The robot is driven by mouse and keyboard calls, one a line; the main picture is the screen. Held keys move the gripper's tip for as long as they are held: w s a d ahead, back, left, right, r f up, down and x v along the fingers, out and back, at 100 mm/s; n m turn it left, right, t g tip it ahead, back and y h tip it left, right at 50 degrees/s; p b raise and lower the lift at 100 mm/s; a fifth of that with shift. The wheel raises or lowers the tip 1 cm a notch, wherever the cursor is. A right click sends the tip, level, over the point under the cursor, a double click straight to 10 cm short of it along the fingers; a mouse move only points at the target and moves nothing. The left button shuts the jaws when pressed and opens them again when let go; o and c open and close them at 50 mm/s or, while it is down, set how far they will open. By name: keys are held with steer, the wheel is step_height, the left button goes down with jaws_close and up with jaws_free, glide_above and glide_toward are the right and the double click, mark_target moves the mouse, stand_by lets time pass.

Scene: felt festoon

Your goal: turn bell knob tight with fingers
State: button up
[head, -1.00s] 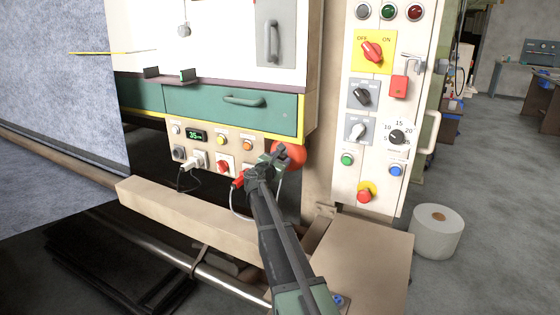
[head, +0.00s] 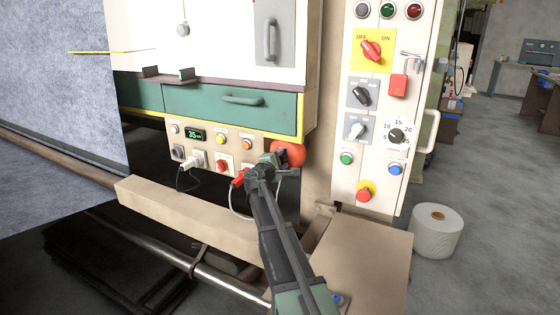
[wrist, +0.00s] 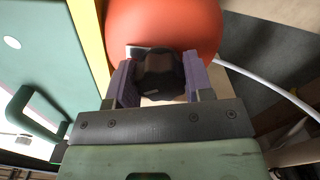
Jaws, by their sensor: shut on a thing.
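The bell is a red-orange dome (wrist: 165,25) in the wrist view, and it shows in the head view (head: 291,153) at the lower right corner of the cabinet. A dark lobed knob (wrist: 158,73) sits in front of it in the wrist view. My gripper (wrist: 160,82) is shut on this knob, with one purple-padded finger on each side. In the head view my gripper (head: 277,165) is at the bell and my arm hides the knob. The angle of the knob is hard to tell.
A control panel (head: 378,110) with switches and buttons stands to the right of the bell. A row of sockets and buttons (head: 208,150) is to the left, with a plugged-in white cable (head: 187,165). A green drawer (head: 230,107) is above. A beige beam (head: 180,215) runs below.

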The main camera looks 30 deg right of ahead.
steer(key=m, duration=0.7)
steer(key=shift+f, duration=0.15)
stand_by(0.3)
steer(key=o, duration=0.9)
steer(key=v, duration=1.1)
steer(key=shift+w, duration=0.1)
